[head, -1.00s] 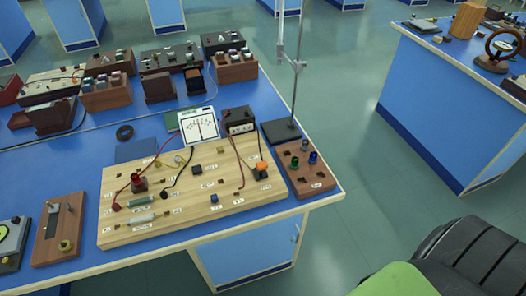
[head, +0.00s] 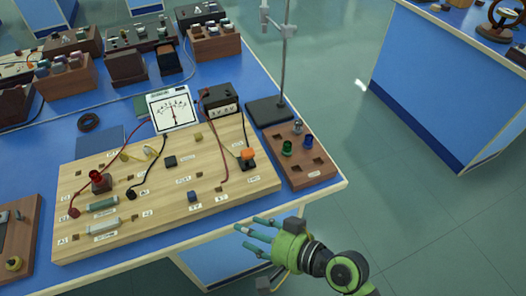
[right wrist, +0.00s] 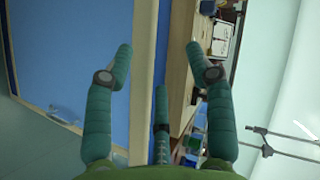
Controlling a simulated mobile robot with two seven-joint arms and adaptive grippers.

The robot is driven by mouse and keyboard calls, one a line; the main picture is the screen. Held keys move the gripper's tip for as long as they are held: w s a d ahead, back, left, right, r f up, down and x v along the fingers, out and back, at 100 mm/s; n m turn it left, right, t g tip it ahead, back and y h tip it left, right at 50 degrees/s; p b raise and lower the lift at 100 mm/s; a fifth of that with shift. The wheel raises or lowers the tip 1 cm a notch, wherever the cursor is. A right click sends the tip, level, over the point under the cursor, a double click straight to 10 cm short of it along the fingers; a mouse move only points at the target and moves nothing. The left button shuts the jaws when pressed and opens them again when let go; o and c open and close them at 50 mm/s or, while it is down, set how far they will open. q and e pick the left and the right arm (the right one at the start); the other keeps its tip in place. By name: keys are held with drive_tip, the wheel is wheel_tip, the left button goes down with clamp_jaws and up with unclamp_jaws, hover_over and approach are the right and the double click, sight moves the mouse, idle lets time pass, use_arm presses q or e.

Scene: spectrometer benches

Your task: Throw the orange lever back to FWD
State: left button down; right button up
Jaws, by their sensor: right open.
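The orange lever (head: 247,154) sits on a small dark base near the right end of the pale wooden circuit board (head: 160,219). A small label lies just below it, too small to read. My right gripper (head: 255,226), green with teal fingers, is in front of the bench's front edge, nearer to me than the lever and not touching it. Its fingers are spread and empty. In the right wrist view the open fingers (right wrist: 162,75) frame the bench edge and part of the board lies beyond. My left gripper is not in view.
A brown block with coloured knobs (head: 300,172) stands right of the board. Behind are a meter (head: 173,109), a dark box (head: 221,101) and a stand base (head: 270,111). Red and black wires cross the board. Floor is open to the right.

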sight(249, 157)
drive_tip(key=w+a+r+m+t+y, duration=0.1)
drive_tip(key=w+r+m+t, duration=0.25)
drive_tip(key=r+m, duration=0.3)
drive_tip(key=w+r+m+t+y, duration=0.1)
drive_tip(key=w+r+m+t, duration=0.1)
drive_tip(key=r+m+t, duration=0.4)
drive_tip(key=w+d+f+m+h, duration=0.1)
drive_tip(key=f+m+h, duration=0.1)
drive_tip(key=m, duration=0.3)
drive_tip(key=w+d+f+m+h, duration=0.1)
drive_tip(key=w+f+m+h, duration=0.1)
drive_tip(key=m, duration=0.4)
drive_tip(key=w+d+f+m+h, duration=0.1)
drive_tip(key=w+m+h, duration=0.1)
drive_tip(key=m, duration=0.3)
drive_tip(key=shift+f+m+h+b, duration=0.3)
drive_tip(key=shift+f+m+h, duration=0.1)
drive_tip(key=shift+h, duration=0.2)
drive_tip(key=shift+w+f, duration=0.15)
drive_tip(key=shift+w, duration=0.05)
drive_tip(key=p+x, duration=0.1)
drive_tip(key=x, duration=0.5)
drive_tip(key=shift+w+a+f, duration=0.1)
drive_tip(key=shift+w+a, duration=0.05)
drive_tip(key=shift+w, duration=0.2)
